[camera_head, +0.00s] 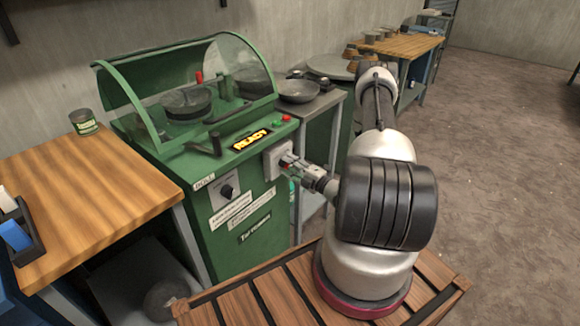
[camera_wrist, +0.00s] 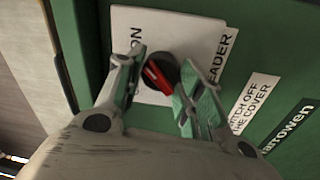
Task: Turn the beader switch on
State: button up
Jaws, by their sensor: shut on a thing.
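The beader switch (camera_wrist: 158,76) is a round black knob with a red lever. It sits on a white plate (camera_wrist: 135,25) on the front of the green machine (camera_head: 232,190). In the wrist view the lever slants from upper left to lower right. "ON" shows on the plate to its left, and part of "BEADER" to its right. My gripper (camera_wrist: 163,82) is shut on the switch, one finger on each side. In the head view my gripper (camera_head: 292,165) reaches the plate from the right and hides most of the switch.
Another black knob (camera_head: 228,191) is to the left. A clear cover (camera_head: 190,75) arches over the machine top. A wooden table (camera_head: 90,195) stands left.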

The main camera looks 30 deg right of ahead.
jog(key=shift+f+m, duration=0.1)
jog(key=shift+m, duration=0.2)
jog(key=o, duration=1)
jog(key=shift+s, duration=0.1)
jog(key=v, duration=1.2)
